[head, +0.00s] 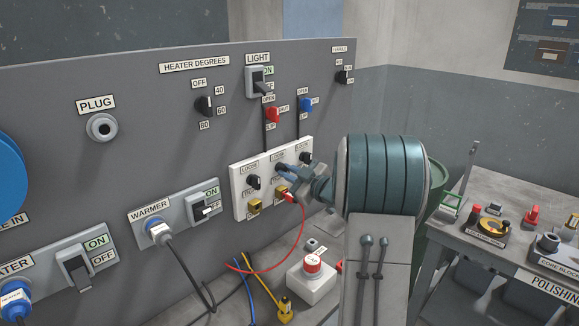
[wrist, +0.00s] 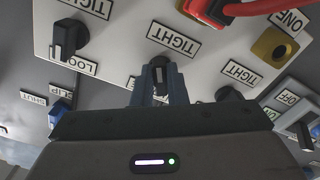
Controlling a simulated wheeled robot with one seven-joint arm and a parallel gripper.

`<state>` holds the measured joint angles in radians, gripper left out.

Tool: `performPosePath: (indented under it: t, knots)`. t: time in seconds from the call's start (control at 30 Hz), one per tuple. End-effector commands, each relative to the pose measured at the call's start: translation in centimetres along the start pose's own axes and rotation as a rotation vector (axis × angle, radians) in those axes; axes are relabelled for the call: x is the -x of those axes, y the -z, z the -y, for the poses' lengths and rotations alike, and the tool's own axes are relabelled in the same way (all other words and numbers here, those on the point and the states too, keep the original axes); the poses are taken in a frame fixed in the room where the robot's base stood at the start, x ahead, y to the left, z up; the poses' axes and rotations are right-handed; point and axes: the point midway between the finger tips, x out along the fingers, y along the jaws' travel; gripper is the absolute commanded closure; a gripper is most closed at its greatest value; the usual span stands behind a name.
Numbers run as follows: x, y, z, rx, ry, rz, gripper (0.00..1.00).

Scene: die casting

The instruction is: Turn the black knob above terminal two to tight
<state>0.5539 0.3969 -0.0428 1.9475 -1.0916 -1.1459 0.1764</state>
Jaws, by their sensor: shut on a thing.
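The black knob above terminal two (wrist: 160,74) is the middle of three knobs on a white terminal panel (head: 240,195). My gripper (wrist: 158,92) is shut on this knob, one finger on each side. In the head view my gripper (head: 284,169) reaches the panel from the right and mostly hides the knob. The wrist view is upside down; a TIGHT label (wrist: 173,40) shows beyond the knob. A pale mark shows on the knob, but I cannot tell clearly where it points. Its LOOSE label is hidden by my gripper in the wrist view.
The left knob (head: 253,183) and right knob (head: 305,157) flank it. A red plug (head: 288,197) with a red cable sits at the middle terminal below. A yellow terminal (head: 254,208) is at left. Red and blue switches (head: 306,104) are above. A white box with a red button (head: 312,265) stands below.

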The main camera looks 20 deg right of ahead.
Motion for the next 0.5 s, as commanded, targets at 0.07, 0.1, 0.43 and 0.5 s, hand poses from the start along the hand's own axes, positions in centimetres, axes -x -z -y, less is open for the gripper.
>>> performPosePath:
  t: [0.07,0.1,0.43,0.5]
  knots:
    - [-0.07,0.43,-0.23,-0.067,-0.001,-0.003,1.00]
    - [-0.07,0.41,-0.23,-0.101,-0.002,-0.002,1.00]
    - [-0.08,0.35,-0.04,-0.320,0.000,-0.004,1.00]
    - [-0.08,0.34,-0.02,-0.350,0.000,-0.004,1.00]
